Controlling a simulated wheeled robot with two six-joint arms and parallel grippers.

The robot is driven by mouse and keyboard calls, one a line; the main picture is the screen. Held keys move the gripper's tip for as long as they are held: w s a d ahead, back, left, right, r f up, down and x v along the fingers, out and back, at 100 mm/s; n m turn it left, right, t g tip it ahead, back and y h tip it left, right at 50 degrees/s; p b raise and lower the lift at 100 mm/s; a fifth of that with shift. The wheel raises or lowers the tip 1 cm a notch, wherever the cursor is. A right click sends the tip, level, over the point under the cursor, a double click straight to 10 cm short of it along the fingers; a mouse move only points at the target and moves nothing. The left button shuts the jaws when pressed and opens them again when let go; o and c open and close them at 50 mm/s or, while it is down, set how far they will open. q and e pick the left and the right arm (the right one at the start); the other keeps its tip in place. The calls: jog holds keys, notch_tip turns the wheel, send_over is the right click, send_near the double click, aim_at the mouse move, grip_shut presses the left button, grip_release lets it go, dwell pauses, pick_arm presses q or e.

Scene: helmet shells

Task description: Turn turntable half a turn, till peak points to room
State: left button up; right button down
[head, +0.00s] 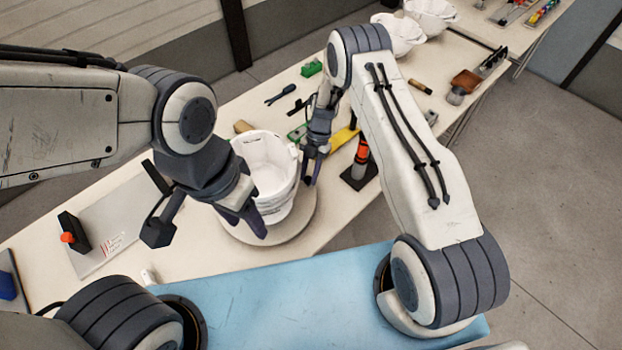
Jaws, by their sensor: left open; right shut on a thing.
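The turntable (303,226) is a round beige disc on the long table. A white helmet shell (265,165) stands on it, open side up. I cannot make out which way its peak points; its near left side is partly hidden by my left gripper. My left gripper (250,220) is open at the shell's near left side, above the turntable; I cannot tell whether it touches. My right gripper (311,170) points down at the shell's right side and is shut, apparently on the shell; the grip itself is too small to see clearly.
An orange-and-black tool (360,158) on a dark base stands close right of the turntable. White shells (398,33) and hand tools lie further back. A metal plate (118,222) lies at left, with a black block (73,230). A blue surface (290,305) is in front.

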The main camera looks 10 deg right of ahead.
jog(key=shift+w+a+b, duration=0.1)
jog(key=shift+w+b, duration=0.25)
jog(key=shift+w, duration=0.05)
jog(key=shift+n, duration=0.3)
jog(key=c, duration=0.6)
grip_release()
jog(key=shift+c, duration=0.2)
jog(key=shift+w+r+b, duration=0.2)
jog(key=shift+r+b, duration=0.15)
jog(key=shift+r, duration=0.05)
jog(key=p+v, duration=0.9)
jog(key=shift+r+p, duration=0.3)
jog(key=shift+p, duration=0.1)
